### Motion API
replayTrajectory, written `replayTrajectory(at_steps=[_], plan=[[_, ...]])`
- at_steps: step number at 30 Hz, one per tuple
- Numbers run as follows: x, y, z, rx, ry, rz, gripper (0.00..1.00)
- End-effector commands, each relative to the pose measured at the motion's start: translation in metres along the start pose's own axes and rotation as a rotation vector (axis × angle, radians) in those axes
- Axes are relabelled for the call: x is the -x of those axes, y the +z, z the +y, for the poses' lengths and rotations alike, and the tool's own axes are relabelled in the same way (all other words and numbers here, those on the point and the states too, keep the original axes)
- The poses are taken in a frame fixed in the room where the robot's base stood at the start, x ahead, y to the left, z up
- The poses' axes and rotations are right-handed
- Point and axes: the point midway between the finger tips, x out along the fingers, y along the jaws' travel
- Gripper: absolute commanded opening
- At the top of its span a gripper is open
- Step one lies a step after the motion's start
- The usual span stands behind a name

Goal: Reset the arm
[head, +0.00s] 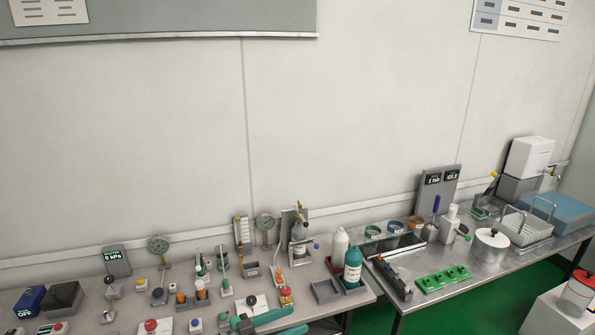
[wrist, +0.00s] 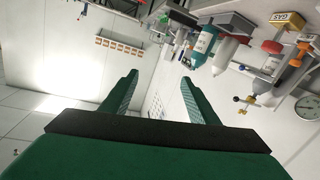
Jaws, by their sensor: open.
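My gripper (wrist: 159,78) fills the lower part of the wrist view, with two green fingers apart and nothing between them. In the head view my gripper (head: 278,321) shows as green parts at the bottom edge, over the front of the left bench (head: 335,312). The rest of my arm is out of the head view. The wrist view is tilted, and a teal bottle (wrist: 204,45) and a white bottle (wrist: 226,54) appear beyond the right finger. The teal bottle (head: 353,263) stands in a grey tray at the bench's right end.
Gauges, buttons and small fixtures crowd the left bench. A red button (head: 151,326) lies left of my gripper. The right bench holds a green rack (head: 443,279), a white pot (head: 491,246) and a wire basket (head: 526,226).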

Motion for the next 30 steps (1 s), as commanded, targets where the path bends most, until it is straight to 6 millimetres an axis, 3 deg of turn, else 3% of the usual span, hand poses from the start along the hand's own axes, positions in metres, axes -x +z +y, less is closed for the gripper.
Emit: replayTrajectory(at_steps=[7,14,21,30], plan=[[-0.021,0.092,0.013,0.17,-0.187,-0.052,0.55],[-0.02,0.181,0.041,0.308,-0.405,-0.107,0.55],[0.002,0.254,0.085,0.388,-0.624,-0.153,0.55],[0.051,0.304,0.155,0.394,-0.866,-0.185,0.55]])
